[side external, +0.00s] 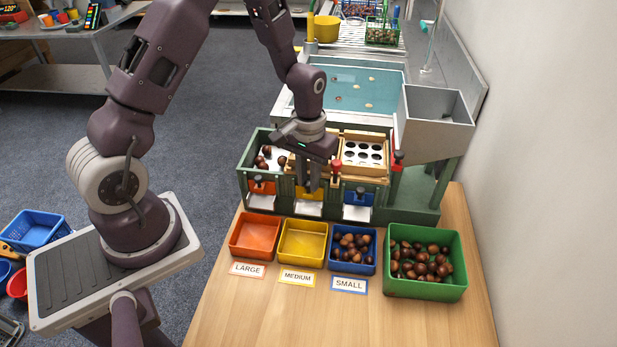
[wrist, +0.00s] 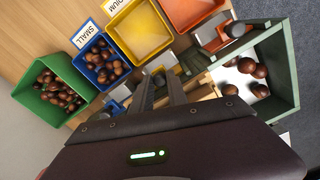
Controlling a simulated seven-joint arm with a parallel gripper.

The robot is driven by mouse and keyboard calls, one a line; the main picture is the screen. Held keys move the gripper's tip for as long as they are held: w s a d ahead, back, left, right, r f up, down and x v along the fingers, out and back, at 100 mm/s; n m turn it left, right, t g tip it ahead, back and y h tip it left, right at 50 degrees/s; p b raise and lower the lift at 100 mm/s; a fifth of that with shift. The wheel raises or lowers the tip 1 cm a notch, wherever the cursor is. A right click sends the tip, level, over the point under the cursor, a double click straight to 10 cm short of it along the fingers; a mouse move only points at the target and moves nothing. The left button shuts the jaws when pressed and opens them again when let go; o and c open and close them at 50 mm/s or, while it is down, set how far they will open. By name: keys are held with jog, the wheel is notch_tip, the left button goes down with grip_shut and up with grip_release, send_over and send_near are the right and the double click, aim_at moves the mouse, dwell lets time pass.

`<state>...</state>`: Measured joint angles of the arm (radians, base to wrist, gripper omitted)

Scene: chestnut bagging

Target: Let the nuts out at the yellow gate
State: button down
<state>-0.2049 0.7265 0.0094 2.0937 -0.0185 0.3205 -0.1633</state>
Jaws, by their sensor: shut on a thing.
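The yellow gate (side external: 304,191) is the middle one of three on the front of the green sorter. My gripper (side external: 312,187) points down in front of it, its fingers shut at the gate's handle, which they hide. The fingers also show in the wrist view (wrist: 160,93). The pale chute (side external: 308,209) below the gate looks bare. The yellow bin (side external: 303,242) stands in front of it, empty; it is empty in the wrist view too (wrist: 140,32). Nuts (side external: 268,153) lie in the left compartment of the sorter; the middle compartment is mostly hidden by my gripper.
The orange gate (side external: 261,188) and blue gate (side external: 357,197) flank the yellow one. The orange bin (side external: 255,237) is empty. The blue bin (side external: 352,262) and the green bin (side external: 425,289) hold several nuts. A grey hopper (side external: 433,117) stands at the right.

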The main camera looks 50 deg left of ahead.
aim_at(308, 183)
jog(key=shift+r, duration=1.85)
jog(key=c, duration=1.6)
grip_release()
jog(key=shift+o, duration=0.2)
notch_tip(308, 183, up, 7)
jog(key=shift+r, duration=0.1)
